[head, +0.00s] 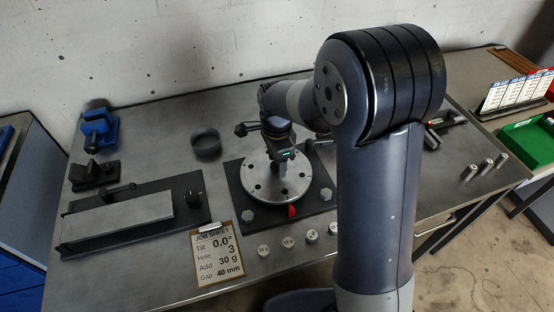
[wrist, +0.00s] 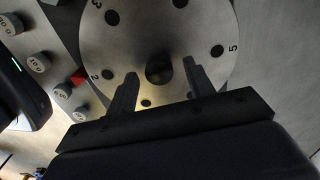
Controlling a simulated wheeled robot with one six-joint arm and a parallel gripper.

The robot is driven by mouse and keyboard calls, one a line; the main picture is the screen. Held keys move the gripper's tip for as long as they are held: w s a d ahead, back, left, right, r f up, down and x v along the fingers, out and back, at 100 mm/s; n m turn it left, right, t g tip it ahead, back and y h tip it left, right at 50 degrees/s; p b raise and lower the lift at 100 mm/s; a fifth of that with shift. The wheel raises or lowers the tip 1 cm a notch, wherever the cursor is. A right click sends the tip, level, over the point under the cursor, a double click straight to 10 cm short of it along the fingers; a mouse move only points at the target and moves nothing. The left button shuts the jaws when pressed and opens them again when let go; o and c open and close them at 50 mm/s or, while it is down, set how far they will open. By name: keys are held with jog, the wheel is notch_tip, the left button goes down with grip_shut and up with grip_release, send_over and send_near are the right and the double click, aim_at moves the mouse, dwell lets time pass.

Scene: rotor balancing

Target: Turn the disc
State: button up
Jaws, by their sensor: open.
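The disc (head: 262,186) is a round grey metal plate with a ring of holes, lying flat on a dark base plate (head: 321,196). In the wrist view the disc (wrist: 206,26) shows numbers 2, 3 and 5 by its holes and a dark hub (wrist: 159,73) at its centre. My gripper (wrist: 162,82) is open, with one finger on each side of the hub as seen from the wrist. I cannot tell whether the fingers touch the disc. In the head view my gripper (head: 281,153) is over the disc and hides part of it. A red pointer (head: 292,211) sits at the disc's front edge.
A job sheet (head: 217,255) on a clipboard lies front left, reading hole 3 and 30 g. Several small weights (head: 288,242) stand in a row before the base plate. A flat slab (head: 118,217), a blue vise (head: 97,130) and a dark ring (head: 206,142) are left.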

jog(key=shift+r, duration=0.1)
notch_tip(320, 180, up, 11)
jog(key=shift+f, duration=0.2)
dwell(0.5)
notch_tip(320, 180, down, 11)
jog(key=shift+f, duration=0.1)
dwell(0.4)
jog(key=shift+r, duration=0.25)
